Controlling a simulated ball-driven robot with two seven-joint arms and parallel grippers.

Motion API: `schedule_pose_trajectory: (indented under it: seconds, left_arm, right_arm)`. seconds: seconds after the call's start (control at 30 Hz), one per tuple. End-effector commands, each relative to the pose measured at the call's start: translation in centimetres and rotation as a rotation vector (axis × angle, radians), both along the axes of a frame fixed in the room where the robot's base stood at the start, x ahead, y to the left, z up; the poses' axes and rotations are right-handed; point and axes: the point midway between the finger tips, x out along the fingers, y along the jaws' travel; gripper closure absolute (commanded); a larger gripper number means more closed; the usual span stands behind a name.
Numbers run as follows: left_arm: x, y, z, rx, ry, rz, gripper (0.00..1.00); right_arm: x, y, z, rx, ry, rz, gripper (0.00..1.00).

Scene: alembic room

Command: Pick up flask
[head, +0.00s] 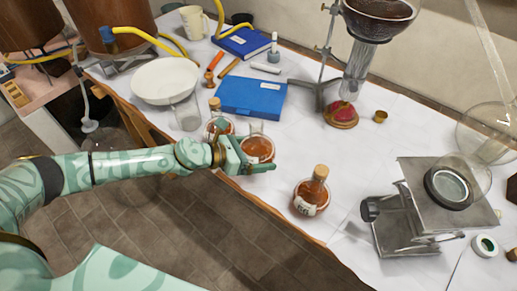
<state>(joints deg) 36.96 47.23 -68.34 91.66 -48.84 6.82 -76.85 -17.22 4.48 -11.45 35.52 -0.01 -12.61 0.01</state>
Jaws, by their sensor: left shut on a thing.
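My left gripper (252,157) is shut on a round glass flask (259,148) of amber-brown liquid, at the near edge of the white-covered table (330,125). The flask's short clear neck points up; I cannot tell whether its base touches the table. A second flask (215,127) with a cork stands just behind and left of the gripper, partly hidden by it. A third corked flask (307,200) with a pale label stands apart to the right, near the table edge. My right gripper is not in view.
A blue box (251,97) lies behind the held flask. A white bowl (165,80) and a glass beaker (187,112) stand to the left. A metal jack stand (425,190) is at the right. The cloth between the box and the stand is mostly clear.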

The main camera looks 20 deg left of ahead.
Motion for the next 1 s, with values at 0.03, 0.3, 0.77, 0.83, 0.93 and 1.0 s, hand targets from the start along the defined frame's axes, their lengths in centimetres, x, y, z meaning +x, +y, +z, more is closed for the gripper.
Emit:
schedule_pose_trajectory:
  seconds: [0.03,0.3,0.77,0.83,0.93,1.0]
  left_arm:
    - [-0.4,0.0,1.3,-0.001,-0.005,-0.002,0.48]
    - [-3.8,-0.1,3.2,-0.001,-0.002,-0.001,0.48]
    - [-8.4,-0.3,5.1,-0.001,-0.002,-0.001,0.48]
    - [-8.8,-0.3,5.2,-0.001,-0.002,-0.001,0.48]
    - [-9.4,-0.3,5.4,0.000,-0.003,0.000,0.48]
    - [-9.7,-0.3,5.6,0.000,-0.003,0.000,0.48]
  right_arm:
    - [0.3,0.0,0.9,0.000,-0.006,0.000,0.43]
    - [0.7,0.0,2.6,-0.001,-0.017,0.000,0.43]
    - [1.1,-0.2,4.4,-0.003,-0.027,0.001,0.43]
    - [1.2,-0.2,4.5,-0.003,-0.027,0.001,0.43]
    - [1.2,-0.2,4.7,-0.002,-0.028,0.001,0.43]
    - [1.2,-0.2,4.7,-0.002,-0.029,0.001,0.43]
